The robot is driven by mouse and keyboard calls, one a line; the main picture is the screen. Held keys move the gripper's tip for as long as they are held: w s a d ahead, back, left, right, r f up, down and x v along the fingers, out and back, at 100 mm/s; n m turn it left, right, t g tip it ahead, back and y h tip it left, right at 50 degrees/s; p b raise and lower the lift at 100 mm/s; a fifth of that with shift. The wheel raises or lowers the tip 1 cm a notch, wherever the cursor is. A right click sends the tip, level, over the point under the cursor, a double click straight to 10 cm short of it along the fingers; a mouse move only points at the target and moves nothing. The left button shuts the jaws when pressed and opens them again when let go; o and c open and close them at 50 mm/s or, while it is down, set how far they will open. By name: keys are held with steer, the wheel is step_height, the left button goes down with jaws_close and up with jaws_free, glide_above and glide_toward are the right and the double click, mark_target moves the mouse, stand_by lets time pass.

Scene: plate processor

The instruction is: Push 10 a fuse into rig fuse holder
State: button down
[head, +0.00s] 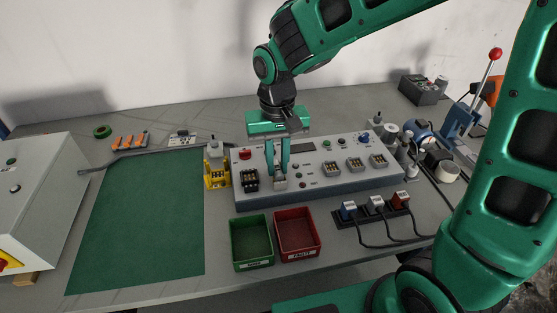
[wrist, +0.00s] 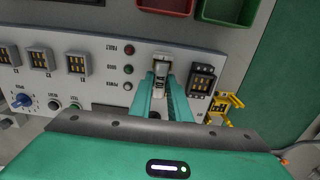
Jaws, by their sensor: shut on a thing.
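My gripper (head: 278,165) points down over the front left part of the grey test rig (head: 338,183). Its two green fingers are shut on the 10 A fuse (wrist: 160,82), a small pale piece with dark marking in the wrist view. The fuse is at the rig fuse holder (head: 280,184), a small grey fitting on the rig's top panel. The wrist view shows the fingertips (wrist: 161,90) close to this holder. The fingers hide part of the fuse, and I cannot tell how deep it sits.
A black socket (head: 250,180) and a yellow fixture (head: 216,177) stand left of the holder. Green (head: 251,262) and red (head: 297,253) bins lie in front. Several plugs with cables (head: 376,206) are at front right. The green mat (head: 140,225) is clear.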

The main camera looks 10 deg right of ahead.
steer(key=shift+f, duration=0.45)
steer(key=c, duration=1.6)
jaws_free()
steer(key=shift+r, duration=0.1)
step_height(320, 180, up, 10)
steer(key=r, duration=0.1)
steer(key=s+d+f+m, duration=0.1)
steer(key=s+d+m, duration=0.15)
steer(key=d, duration=0.85)
steer(key=s+d+m, duration=0.1)
steer(key=s+d, duration=0.3)
steer(key=d, duration=0.6)
steer(key=s+d+f+m, duration=0.1)
steer(key=s+d, duration=0.2)
steer(key=s, duration=0.1)
steer(key=s+d+f+m, duration=0.1)
steer(key=s+d, duration=0.2)
steer(key=s, duration=0.2)
steer(key=s+d+f+m, duration=0.1)
steer(key=s+d+f, duration=0.1)
steer(key=s+d, duration=0.1)
steer(key=shift+s+d, duration=0.2)
steer(key=shift+s, duration=0.55)
